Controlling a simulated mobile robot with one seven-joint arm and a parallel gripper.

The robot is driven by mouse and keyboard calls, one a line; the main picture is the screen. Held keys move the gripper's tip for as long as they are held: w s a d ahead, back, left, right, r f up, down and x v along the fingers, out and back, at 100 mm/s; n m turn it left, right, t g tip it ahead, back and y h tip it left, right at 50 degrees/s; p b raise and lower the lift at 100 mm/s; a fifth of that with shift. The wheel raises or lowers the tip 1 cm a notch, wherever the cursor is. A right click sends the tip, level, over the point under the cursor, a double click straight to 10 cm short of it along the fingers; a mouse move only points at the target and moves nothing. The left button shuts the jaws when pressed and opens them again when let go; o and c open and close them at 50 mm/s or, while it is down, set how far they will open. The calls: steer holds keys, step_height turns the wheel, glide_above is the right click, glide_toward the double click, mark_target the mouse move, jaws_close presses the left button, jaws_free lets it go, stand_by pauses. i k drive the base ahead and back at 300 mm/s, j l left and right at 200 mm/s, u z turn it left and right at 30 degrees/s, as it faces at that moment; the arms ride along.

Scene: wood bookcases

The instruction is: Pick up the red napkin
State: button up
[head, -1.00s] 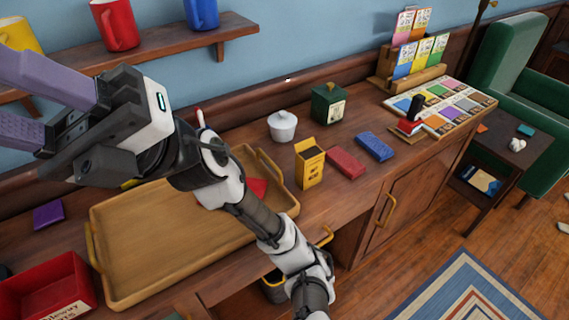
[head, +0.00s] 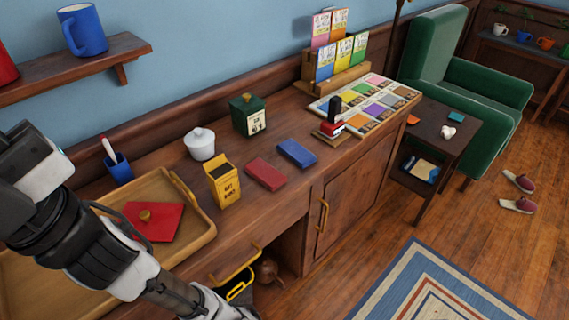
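A flat red square (head: 158,222) with a small gold knob-like piece on it lies in the wooden tray (head: 205,240). A folded red rectangle (head: 265,174), like a napkin, lies flat on the sideboard, left of a matching blue one (head: 297,153). I cannot tell for sure which red piece is the napkin. The rear part of my gripper (head: 40,172) shows at the left edge, left of both red pieces and apart from them. Its fingers are out of frame. My arm covers part of the tray.
A yellow box (head: 223,184) stands just left of the red rectangle. A white lidded pot (head: 200,144), a green box (head: 248,115) and a blue pen cup (head: 119,168) stand behind. A red-and-black stamp (head: 332,120) is to the right. A shelf (head: 110,58) overhangs at upper left.

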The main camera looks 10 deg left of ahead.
mark_target(261, 171)
steer(key=i+l, duration=0.25)
steer(key=l, duration=0.15)
steer(key=i+l, duration=0.2)
steer(key=l, duration=0.2)
steer(key=i+l, duration=0.25)
steer(key=l, duration=0.15)
steer(key=i+l, duration=0.25)
steer(key=l, duration=0.15)
steer(key=i+l+u, duration=0.1)
steer(key=i+l, duration=0.15)
steer(key=l, duration=0.15)
steer(key=i+l, duration=0.2)
steer(key=l, duration=0.2)
steer(key=i+l, duration=0.2)
steer(key=l, duration=0.25)
steer(key=l+u, duration=0.1)
steer(key=u, duration=2.1)
steer(key=i+l, duration=0.1)
steer(key=i, duration=0.45)
